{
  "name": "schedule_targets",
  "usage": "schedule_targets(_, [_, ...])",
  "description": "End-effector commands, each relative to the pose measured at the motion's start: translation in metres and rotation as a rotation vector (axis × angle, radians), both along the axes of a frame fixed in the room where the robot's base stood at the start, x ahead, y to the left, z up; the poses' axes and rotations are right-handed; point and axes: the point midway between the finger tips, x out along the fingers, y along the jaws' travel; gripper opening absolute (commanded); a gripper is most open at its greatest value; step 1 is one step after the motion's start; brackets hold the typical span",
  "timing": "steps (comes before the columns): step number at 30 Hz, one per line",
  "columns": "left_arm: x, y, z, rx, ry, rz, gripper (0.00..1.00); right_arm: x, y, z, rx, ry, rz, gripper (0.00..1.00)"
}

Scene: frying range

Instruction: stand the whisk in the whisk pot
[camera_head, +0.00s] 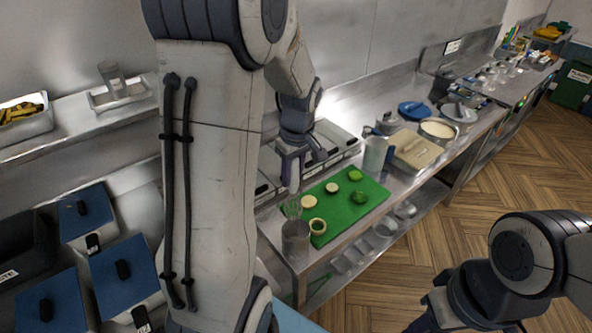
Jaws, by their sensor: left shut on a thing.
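A whisk (292,208) with pale wires hangs head down beneath my left gripper (291,178), which is shut on its handle. The grey metal whisk pot (296,240) stands at the near left corner of the counter. The wire head shows just above the pot's rim; I cannot tell whether its lower end is inside the pot or behind the rim. My right arm is at the lower right, with its gripper (424,322) partly cut off by the bottom edge. Its fingers do not show clearly.
A green board (349,208) with cut vegetable pieces lies right beside the pot. A jug (375,154), a beige-topped box (411,148) and a pan (438,130) stand farther right. Blue-lidded containers (122,270) are at the left. The wooden floor at right is clear.

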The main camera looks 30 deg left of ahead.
Motion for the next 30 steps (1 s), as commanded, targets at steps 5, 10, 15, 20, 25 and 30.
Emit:
schedule_targets(5, [0.003,-0.005,-0.015,0.0,0.0,-0.01,0.0,0.0,0.0,-0.013,0.0,0.0,0.001,0.34])
schedule_targets(10, [0.003,-0.005,-0.032,0.0,-0.001,-0.011,0.0,0.0,0.0,-0.027,0.0,0.0,0.001,0.34])
schedule_targets(15, [0.002,-0.005,-0.049,0.0,0.0,-0.01,0.0,0.0,0.0,-0.041,0.0,0.0,-0.001,0.34])
schedule_targets(20, [0.002,-0.004,-0.065,-0.001,0.001,-0.008,0.0,0.0,0.0,-0.054,0.0,0.0,-0.004,0.34])
schedule_targets(25, [0.001,-0.004,-0.083,0.0,0.0,-0.007,0.0,0.0,0.0,-0.068,0.0,0.001,-0.007,0.34])
schedule_targets(30, [0.001,-0.004,-0.099,0.0,0.0,-0.006,0.0,0.0,0.0,-0.082,0.0,0.001,-0.009,0.34])
